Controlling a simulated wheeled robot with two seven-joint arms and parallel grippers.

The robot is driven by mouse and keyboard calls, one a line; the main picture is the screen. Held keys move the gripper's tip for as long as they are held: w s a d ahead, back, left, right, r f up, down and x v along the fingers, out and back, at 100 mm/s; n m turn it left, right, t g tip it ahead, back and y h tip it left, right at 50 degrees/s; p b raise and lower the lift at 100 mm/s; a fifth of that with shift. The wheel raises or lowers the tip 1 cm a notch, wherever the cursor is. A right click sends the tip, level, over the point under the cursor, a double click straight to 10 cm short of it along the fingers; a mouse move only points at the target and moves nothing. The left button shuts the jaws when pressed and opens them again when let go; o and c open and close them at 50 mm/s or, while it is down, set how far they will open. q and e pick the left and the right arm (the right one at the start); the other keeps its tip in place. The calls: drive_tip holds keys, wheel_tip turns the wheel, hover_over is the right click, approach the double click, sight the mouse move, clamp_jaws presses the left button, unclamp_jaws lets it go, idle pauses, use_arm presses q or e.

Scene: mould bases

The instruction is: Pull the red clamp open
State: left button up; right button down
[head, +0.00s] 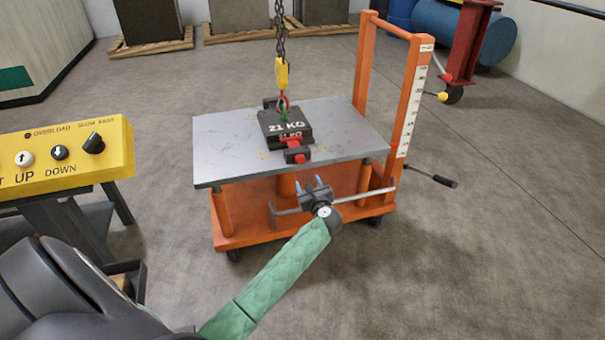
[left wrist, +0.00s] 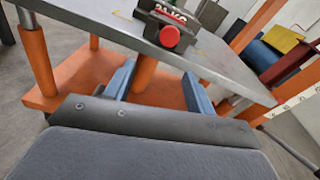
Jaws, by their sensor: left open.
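The red clamp (head: 294,155) sits at the front edge of a dark block marked 21 KG (head: 284,122) on the grey table top. In the left wrist view its round red knob (left wrist: 170,36) faces me at the table's front edge. My left gripper (head: 310,181) is open and empty, in front of and below the clamp. In the left wrist view its two blue fingers (left wrist: 158,70) stand apart, with the knob beyond and above the gap. They look clear of the clamp. My right gripper is not in view.
The grey table top (head: 230,140) belongs to an orange lift cart with an upright frame (head: 408,95) at its right. A yellow hook (head: 282,73) hangs on a chain above the block. A yellow control box (head: 65,155) is at the left. Open floor lies at the right.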

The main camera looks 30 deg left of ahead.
sight(301, 160)
use_arm(q)
drive_tip(key=w+a, duration=0.2)
drive_tip(key=w+a+m+b, duration=0.1)
drive_tip(key=w+a, duration=0.1)
drive_tip(key=w+a+r+m+y, duration=0.1)
drive_tip(key=w+a, duration=0.1)
drive_tip(key=w, duration=0.1)
drive_tip(key=shift+w+a+r+t, duration=0.1)
drive_tip(key=shift+a+t, duration=0.3)
drive_tip(key=shift+w+a, duration=0.35)
drive_tip(key=shift+a, duration=0.1)
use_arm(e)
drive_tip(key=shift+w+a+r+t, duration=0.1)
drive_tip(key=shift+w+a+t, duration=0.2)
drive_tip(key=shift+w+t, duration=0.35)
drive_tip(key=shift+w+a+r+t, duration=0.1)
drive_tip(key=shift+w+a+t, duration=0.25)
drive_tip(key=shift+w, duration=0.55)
